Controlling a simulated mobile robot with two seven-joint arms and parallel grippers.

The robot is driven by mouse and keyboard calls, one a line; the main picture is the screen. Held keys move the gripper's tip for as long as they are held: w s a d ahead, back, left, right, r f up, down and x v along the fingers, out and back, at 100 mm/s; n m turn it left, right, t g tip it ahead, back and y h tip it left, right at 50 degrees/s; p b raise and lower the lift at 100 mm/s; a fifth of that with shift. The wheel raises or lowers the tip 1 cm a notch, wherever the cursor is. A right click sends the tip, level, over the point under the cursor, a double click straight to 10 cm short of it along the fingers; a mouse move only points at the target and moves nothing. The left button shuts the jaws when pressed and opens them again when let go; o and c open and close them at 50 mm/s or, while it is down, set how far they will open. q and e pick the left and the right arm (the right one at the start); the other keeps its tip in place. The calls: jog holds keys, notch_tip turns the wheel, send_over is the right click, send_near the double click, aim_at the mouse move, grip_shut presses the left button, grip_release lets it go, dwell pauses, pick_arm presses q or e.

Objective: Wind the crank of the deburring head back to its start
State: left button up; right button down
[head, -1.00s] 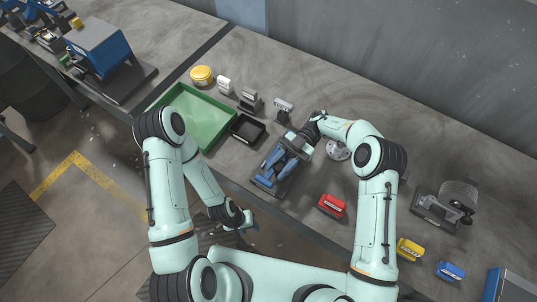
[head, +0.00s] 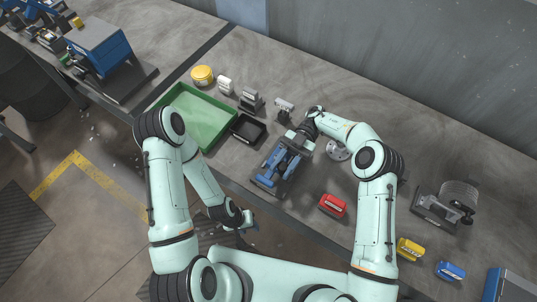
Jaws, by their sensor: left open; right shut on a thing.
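The deburring head (head: 268,180), a blue and dark grey device on a dark base, sits near the front edge of the bench, in the middle of the head view. My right gripper (head: 302,130) is at its upper right end, shut on the crank, which is mostly hidden by the gripper and wrist. My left gripper (head: 254,225) is open and empty, low beyond the bench's front edge and apart from the device.
A green tray (head: 222,100) and a small black tray (head: 262,126) lie to the left. A red box (head: 333,205) and a grey round flange (head: 338,151) are to the right. Yellow (head: 410,249) and blue (head: 450,271) boxes lie farther right.

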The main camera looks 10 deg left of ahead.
jog(key=shift+w+d, duration=0.1)
jog(key=shift+d, duration=0.1)
jog(key=shift+w+d, duration=0.15)
jog(key=shift+d, duration=0.15)
jog(key=shift+w+d, duration=0.2)
jog(key=c, duration=0.9)
grip_release()
jog(key=shift+d, duration=0.1)
jog(key=shift+o, duration=0.2)
notch_tip(320, 180, up, 20)
